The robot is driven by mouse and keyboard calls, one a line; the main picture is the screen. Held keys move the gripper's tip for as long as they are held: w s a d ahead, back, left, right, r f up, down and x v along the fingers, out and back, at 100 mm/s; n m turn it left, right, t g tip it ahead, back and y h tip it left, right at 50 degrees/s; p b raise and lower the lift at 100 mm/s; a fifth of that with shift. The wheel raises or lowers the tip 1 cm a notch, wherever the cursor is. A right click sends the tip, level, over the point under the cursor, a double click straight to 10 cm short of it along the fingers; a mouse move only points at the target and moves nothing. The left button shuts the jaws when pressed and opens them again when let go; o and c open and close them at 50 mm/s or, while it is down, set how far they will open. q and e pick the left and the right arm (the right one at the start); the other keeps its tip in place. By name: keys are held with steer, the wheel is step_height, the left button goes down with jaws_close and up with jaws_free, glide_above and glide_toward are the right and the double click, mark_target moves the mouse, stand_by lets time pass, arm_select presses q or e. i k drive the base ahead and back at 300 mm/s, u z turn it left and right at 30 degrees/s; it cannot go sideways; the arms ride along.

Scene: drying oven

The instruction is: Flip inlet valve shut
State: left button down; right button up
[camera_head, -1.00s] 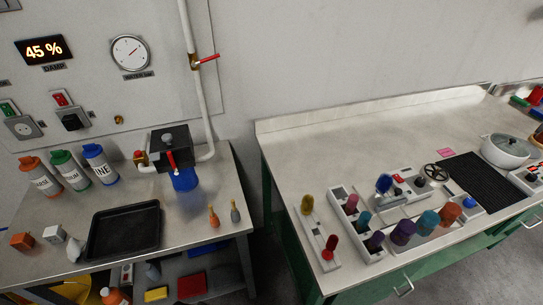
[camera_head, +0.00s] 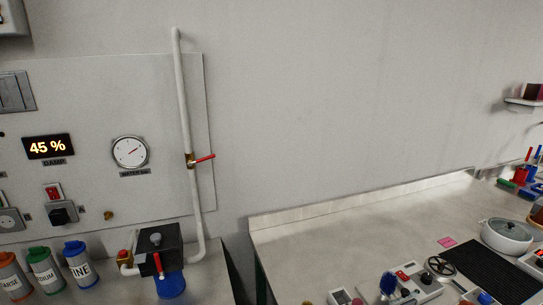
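The inlet valve appears to be the brass valve (camera_head: 190,160) on the white vertical pipe (camera_head: 183,100) against the wall panel. Its red lever (camera_head: 205,157) sticks out to the right, across the pipe and tilted slightly up. A black box unit (camera_head: 158,244) with another red lever (camera_head: 158,264) on its front stands below, joined to the pipe's lower end, above a blue container (camera_head: 171,286). Neither of my grippers is in view.
A round gauge (camera_head: 130,153) and a display reading 45 % (camera_head: 49,147) are on the panel. Labelled bottles (camera_head: 78,265) stand at lower left. A counter (camera_head: 330,245) with a white pot (camera_head: 506,236) is at right. The wall right of the valve is clear.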

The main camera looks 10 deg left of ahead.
mark_target(189, 164)
steer(key=u, duration=0.75)
steer(key=k, duration=0.4)
steer(key=z, duration=1.1)
